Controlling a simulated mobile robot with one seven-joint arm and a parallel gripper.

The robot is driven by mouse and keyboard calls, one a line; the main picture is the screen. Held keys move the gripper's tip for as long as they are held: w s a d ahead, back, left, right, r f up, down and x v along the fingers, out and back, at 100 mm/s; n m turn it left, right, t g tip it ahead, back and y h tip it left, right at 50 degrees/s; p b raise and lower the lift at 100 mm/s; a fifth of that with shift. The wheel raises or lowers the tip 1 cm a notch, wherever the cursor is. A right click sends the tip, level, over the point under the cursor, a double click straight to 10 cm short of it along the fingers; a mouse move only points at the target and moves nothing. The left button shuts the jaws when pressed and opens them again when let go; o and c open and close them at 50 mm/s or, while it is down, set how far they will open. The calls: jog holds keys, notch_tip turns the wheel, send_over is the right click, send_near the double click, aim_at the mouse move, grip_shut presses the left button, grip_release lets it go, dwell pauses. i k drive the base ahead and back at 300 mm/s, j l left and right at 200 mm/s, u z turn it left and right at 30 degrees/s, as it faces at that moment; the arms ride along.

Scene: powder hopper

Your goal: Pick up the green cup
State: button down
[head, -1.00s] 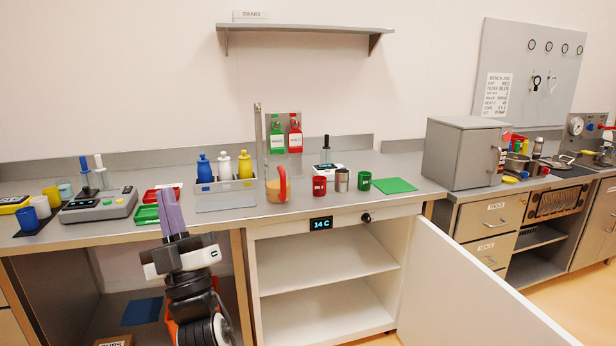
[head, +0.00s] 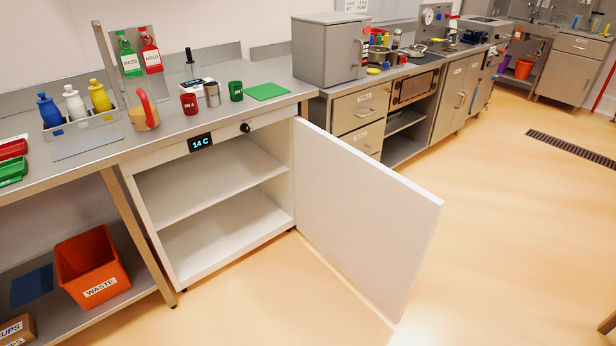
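The green cup (head: 236,91) stands upright on the steel counter, just left of a flat green mat (head: 267,91). A steel cup (head: 212,94) and a red cup (head: 189,103) stand in a row to its left. My gripper is out of the head view, so its state and its distance from the cup do not show.
The cabinet under the counter (head: 75,158) is open, its white door (head: 362,213) swung out over the floor. A tan jug (head: 145,115) and a bottle rack stand left of the cups. A grey box (head: 328,50) stands at the right. Open floor lies right.

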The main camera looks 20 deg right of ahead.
aim_at(236, 87)
jog(key=i+l+z, duration=0.1)
jog(key=i+z, duration=0.2)
jog(key=z, duration=0.2)
jog(key=i+z, duration=0.3)
jog(key=z, duration=0.2)
jog(key=i+j+z, duration=0.1)
jog(key=i+z, duration=0.2)
jog(key=z, duration=0.2)
jog(key=i+l+z, duration=0.1)
jog(key=z, duration=0.3)
jog(key=i+z, duration=0.5)
jog(key=z, duration=0.25)
jog(key=i+z, duration=0.4)
jog(key=i, duration=0.65)
jog(key=i+u, duration=0.35)
jog(key=i, duration=0.2)
jog(key=i+u, duration=0.35)
jog(key=i, duration=0.2)
jog(key=i+u, duration=0.3)
jog(key=i, duration=0.2)
jog(key=i+l+u, duration=0.3)
jog(key=i, duration=0.2)
jog(key=j+u, duration=0.1)
jog(key=u, duration=2.55)
